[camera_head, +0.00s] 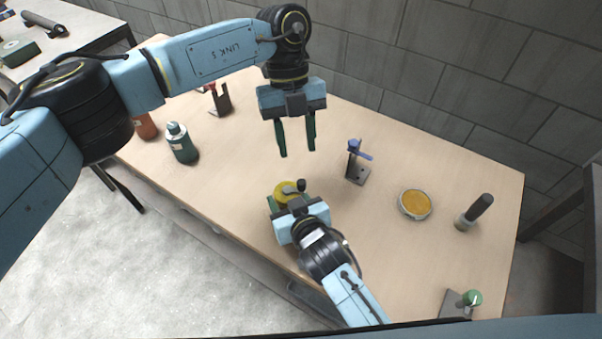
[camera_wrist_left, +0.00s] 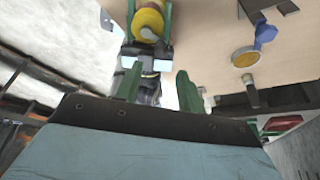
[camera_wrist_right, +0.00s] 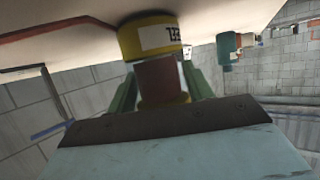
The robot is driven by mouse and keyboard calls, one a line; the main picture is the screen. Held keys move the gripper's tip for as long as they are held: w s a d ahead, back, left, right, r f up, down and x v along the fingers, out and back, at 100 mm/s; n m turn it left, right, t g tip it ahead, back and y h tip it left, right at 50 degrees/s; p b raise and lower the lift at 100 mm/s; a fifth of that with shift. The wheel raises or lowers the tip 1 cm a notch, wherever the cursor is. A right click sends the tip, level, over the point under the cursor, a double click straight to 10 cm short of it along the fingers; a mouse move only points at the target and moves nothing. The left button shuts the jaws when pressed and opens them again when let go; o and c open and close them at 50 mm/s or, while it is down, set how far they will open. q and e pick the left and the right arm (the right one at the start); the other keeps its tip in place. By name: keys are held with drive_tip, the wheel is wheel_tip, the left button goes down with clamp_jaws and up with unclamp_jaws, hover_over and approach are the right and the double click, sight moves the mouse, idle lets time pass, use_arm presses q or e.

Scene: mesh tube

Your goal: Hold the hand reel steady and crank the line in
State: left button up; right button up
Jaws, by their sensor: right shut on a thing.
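The hand reel (camera_head: 284,189) is a yellow spool with a grey crank arm and a dark knob (camera_head: 301,184) on top, near the front edge of the table. In the right wrist view its yellow body (camera_wrist_right: 150,36) carries a white label, above a brown grip (camera_wrist_right: 160,80). My right gripper (camera_head: 288,201) is shut on the reel, its fingers either side of the brown grip. My left gripper (camera_head: 297,153) is open and empty, pointing down above and behind the reel, apart from it. The left wrist view shows the reel (camera_wrist_left: 149,20) beyond its open fingers (camera_wrist_left: 158,90).
A blue-topped bracket (camera_head: 357,165) stands right of the reel. Farther right are an orange-filled dish (camera_head: 415,204), a black-handled tool (camera_head: 474,212) and a green knob (camera_head: 470,298). A dark green bottle (camera_head: 182,144), an orange bottle (camera_head: 145,126) and a red-topped stand (camera_head: 219,99) are left.

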sight(302, 181)
use_arm(q)
drive_tip(key=x, duration=0.8)
